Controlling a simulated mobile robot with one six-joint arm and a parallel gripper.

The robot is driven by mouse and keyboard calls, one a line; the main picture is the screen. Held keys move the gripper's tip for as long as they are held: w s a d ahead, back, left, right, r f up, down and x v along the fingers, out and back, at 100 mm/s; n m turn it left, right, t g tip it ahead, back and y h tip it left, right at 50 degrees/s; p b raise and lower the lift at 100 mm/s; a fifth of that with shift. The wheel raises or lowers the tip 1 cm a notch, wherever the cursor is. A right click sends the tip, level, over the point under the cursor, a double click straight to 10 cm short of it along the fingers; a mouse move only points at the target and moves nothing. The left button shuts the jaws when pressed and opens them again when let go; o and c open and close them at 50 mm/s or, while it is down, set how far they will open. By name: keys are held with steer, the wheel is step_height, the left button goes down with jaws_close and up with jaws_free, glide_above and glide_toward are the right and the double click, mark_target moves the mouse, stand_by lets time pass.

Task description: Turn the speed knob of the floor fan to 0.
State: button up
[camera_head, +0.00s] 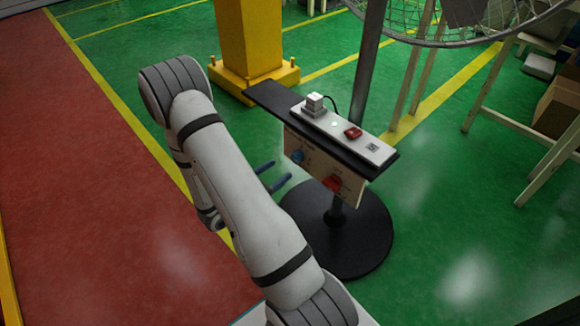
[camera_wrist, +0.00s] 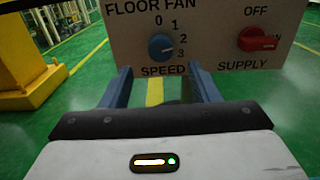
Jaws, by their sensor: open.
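The blue speed knob (camera_wrist: 162,47) sits on the white panel (camera_wrist: 215,65) marked FLOOR FAN, with 0, 1, 2 and 3 around its upper and right side. Its pale mark seems to face right, around 2 or 3; I cannot tell exactly. The knob also shows in the head view (camera_head: 297,157). My gripper (camera_wrist: 158,73) is open and empty. Its two blue fingers are below the knob in the wrist view, one to each side, and look apart from it. In the head view my gripper (camera_head: 281,169) is just in front of the panel.
A red SUPPLY switch (camera_wrist: 258,39) is right of the knob, its handle lying toward ON. A dark shelf (camera_head: 271,98) with a power strip (camera_head: 373,148) overhangs the panel. The round black base (camera_head: 365,235) and yellow column (camera_head: 248,40) stand nearby. Green floor is open in front.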

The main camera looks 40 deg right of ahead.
mark_target(294, 160)
steer(key=d+b, duration=0.1)
steer(key=d, duration=0.5)
steer(key=shift+w+d+b, duration=0.15)
steer(key=shift+w+b, duration=0.05)
steer(key=shift+b, duration=0.2)
steer(key=shift+c, duration=0.4)
steer(key=c, duration=0.9)
steer(key=shift+r, duration=0.1)
